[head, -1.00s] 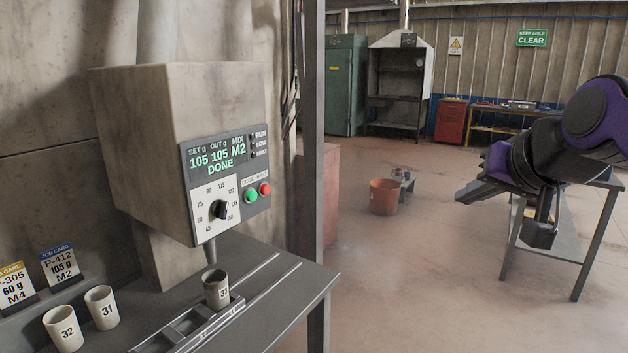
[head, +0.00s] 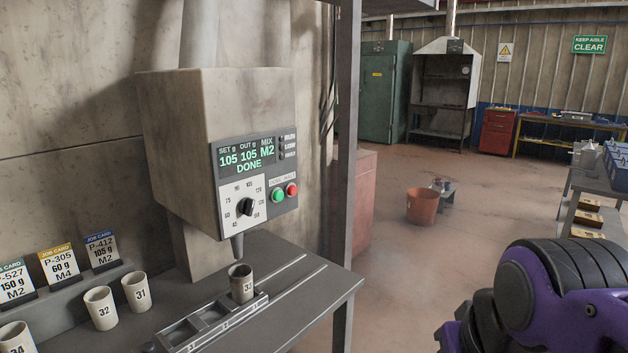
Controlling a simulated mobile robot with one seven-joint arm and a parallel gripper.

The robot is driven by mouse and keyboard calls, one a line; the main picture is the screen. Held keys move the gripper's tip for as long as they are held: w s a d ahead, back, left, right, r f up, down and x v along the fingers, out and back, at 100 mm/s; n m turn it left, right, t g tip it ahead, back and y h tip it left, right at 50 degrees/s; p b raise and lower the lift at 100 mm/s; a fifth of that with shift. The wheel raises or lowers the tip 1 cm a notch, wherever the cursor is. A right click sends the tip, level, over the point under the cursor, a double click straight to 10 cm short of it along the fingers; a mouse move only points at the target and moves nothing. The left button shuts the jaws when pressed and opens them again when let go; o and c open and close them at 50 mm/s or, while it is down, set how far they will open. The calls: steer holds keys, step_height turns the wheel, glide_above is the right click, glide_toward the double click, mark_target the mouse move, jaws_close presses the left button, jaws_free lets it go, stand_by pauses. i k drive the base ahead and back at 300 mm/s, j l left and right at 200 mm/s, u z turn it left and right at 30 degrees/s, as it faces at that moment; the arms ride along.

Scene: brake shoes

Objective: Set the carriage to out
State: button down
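The carriage (head: 212,329) is a low grey metal tray on the bench, lying along a pair of rails. A pale cup marked 33 (head: 242,287) stands upright in its far right end, just below the nozzle (head: 237,246) of the dosing machine (head: 183,140). A small dark knob (head: 148,347) shows at the carriage's near left end, partly cut off by the frame. The machine's display (head: 246,155) reads SET 105, OUT 105, M2, DONE. My gripper is out of frame; only purple and black links of my arm show at the lower right, apart from the carriage.
Cups 32 (head: 101,308), 31 (head: 136,292) and 34 (head: 16,338) stand left on the bench (head: 300,318), before several job cards. A steel post (head: 346,130) rises behind the bench's right end.

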mark_target(191, 331)
steer(key=u, duration=1.3)
steer(key=i+j+z, duration=0.1)
